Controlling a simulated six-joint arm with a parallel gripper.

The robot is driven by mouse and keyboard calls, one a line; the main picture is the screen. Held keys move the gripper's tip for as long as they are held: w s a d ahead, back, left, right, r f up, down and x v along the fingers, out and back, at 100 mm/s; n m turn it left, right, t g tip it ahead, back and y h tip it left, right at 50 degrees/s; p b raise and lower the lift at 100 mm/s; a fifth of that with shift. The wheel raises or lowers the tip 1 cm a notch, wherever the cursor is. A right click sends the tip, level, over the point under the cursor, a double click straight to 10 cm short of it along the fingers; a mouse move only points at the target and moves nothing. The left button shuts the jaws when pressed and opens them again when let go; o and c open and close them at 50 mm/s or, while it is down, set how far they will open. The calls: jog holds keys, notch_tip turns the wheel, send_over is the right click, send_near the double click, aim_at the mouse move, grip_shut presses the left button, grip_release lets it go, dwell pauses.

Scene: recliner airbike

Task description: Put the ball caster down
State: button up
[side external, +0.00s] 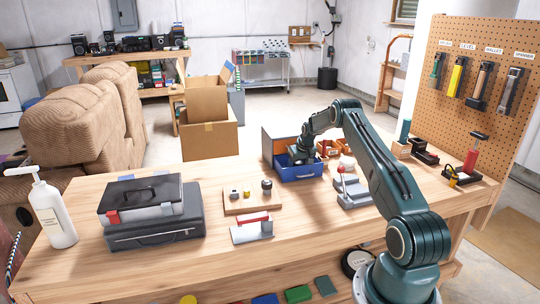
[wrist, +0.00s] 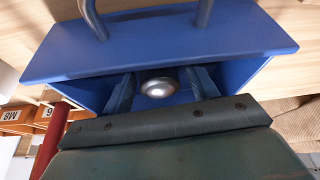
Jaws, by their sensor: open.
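The ball caster (wrist: 158,88) is a silvery dome inside the open blue drawer (wrist: 160,45) in the wrist view. My gripper (wrist: 162,90) reaches into the drawer with its two fingers apart, one on each side of the ball caster. I cannot tell whether either finger touches it. In the side external view my gripper (side external: 301,158) is lowered into the blue drawer (side external: 302,173) of the small cabinet (side external: 281,143). The ball caster is hidden there.
A wooden board (side external: 250,207) with several small parts lies left of the drawer. A grey device with a red-knobbed lever (side external: 352,192) stands to the right, near my arm. Orange bins (side external: 328,148) sit beside the cabinet.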

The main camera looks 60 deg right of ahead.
jog(key=v, duration=1.2)
dwell(0.6)
